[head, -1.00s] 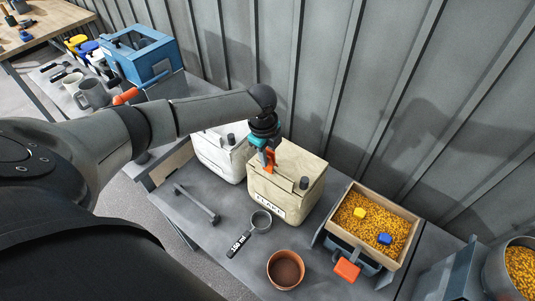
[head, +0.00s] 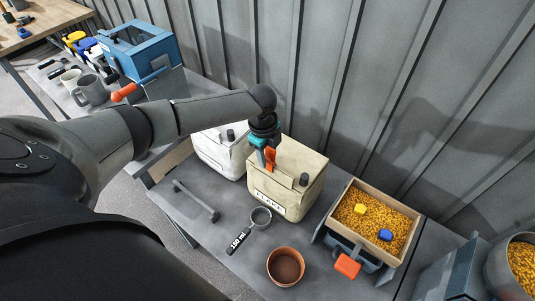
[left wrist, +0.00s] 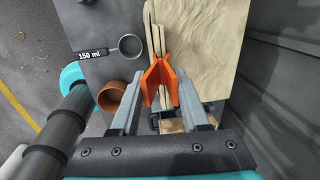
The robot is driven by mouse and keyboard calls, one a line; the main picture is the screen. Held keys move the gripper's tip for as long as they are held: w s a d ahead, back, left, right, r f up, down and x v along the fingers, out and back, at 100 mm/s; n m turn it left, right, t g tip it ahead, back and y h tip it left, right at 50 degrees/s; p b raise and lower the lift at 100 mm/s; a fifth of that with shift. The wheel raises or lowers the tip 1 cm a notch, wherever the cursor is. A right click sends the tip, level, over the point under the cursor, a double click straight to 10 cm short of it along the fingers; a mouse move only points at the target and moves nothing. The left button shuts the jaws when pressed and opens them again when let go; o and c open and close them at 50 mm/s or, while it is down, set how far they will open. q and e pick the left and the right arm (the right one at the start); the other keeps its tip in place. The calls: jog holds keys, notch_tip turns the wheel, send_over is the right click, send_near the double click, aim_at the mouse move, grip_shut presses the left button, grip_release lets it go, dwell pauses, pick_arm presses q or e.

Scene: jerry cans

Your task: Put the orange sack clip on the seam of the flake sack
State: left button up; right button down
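The cream flake sack (head: 300,190) stands upright on the grey table, labelled on its front. Its raised seam (left wrist: 157,18) runs along the top in the left wrist view. The orange sack clip (head: 270,158) is at the seam; in the left wrist view the clip (left wrist: 160,82) appears to straddle the seam's near end, handles spread towards me. My left gripper (head: 264,160) is above the sack. In the left wrist view its fingers (left wrist: 160,85) stand apart on both sides of the clip, with small gaps showing. The clip's jaws are partly hidden. My right gripper is not seen.
A white sack (head: 220,152) stands left of the flake sack. A 150 ml scoop (head: 260,217), a brown cup (head: 286,267) and a metal bar (head: 197,201) lie in front. A wooden tray of yellow pellets (head: 346,240) stands right. A ribbed wall (head: 370,90) is close behind.

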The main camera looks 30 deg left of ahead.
pick_arm(q)
jog(key=shift+o, duration=0.4)
jog(key=o, duration=0.5)
jog(key=shift+o, duration=0.2)
notch_tip(320, 180, up, 15)
jog(key=s+p, duration=0.1)
jog(key=s, duration=0.1)
